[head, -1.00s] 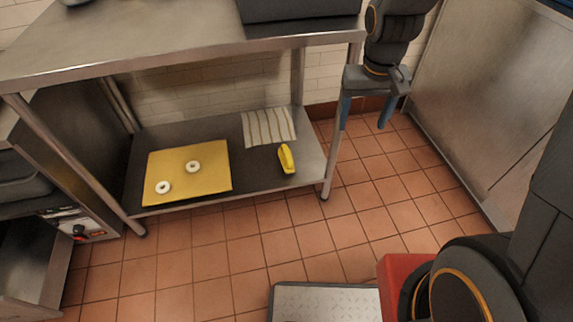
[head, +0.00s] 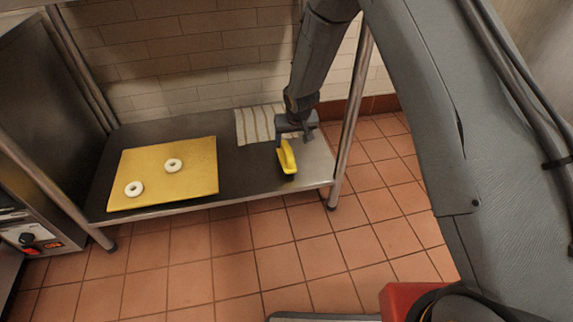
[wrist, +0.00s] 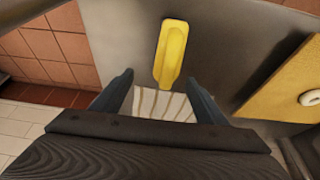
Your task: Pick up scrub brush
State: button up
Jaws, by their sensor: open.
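The yellow scrub brush (head: 287,158) lies on the lower steel shelf (head: 240,185), near its right end. In the wrist view the brush (wrist: 171,52) lies ahead of the fingertips, roughly in line with the gap between them. My gripper (wrist: 160,85) is open and empty, with one blue-grey finger on each side. In the head view my gripper (head: 291,135) is at the far end of the brush and partly hides it. Whether the fingers touch the brush cannot be told.
A striped cloth (head: 254,124) lies behind and left of the brush. A yellow board (head: 200,185) with two white bagels (head: 134,189) (head: 173,165) lies on the shelf's left. A table leg (head: 352,110) stands close to the right of my gripper.

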aim_at(288, 147)
jog(key=f, duration=0.1)
jog(key=w+a+f, duration=0.1)
jog(key=f+b, duration=0.1)
jog(key=shift+w+a+f, duration=0.15)
jog(key=shift+a+f, duration=0.05)
jog(key=shift+a, duration=0.05)
jog(key=shift+s+a+b+x, duration=0.15)
jog(key=shift+b+x, duration=0.8)
jog(key=shift+x, duration=0.8)
jog(key=shift+s+a+b+x, duration=0.15)
jog(key=shift+b+x, duration=0.8)
jog(key=shift+x, duration=0.8)
jog(key=c, duration=1.2)
notch_tip(288, 147, up, 10)
jog(key=p, duration=0.4)
jog(key=shift+d, duration=0.1)
jog(key=shift+c, duration=0.2)
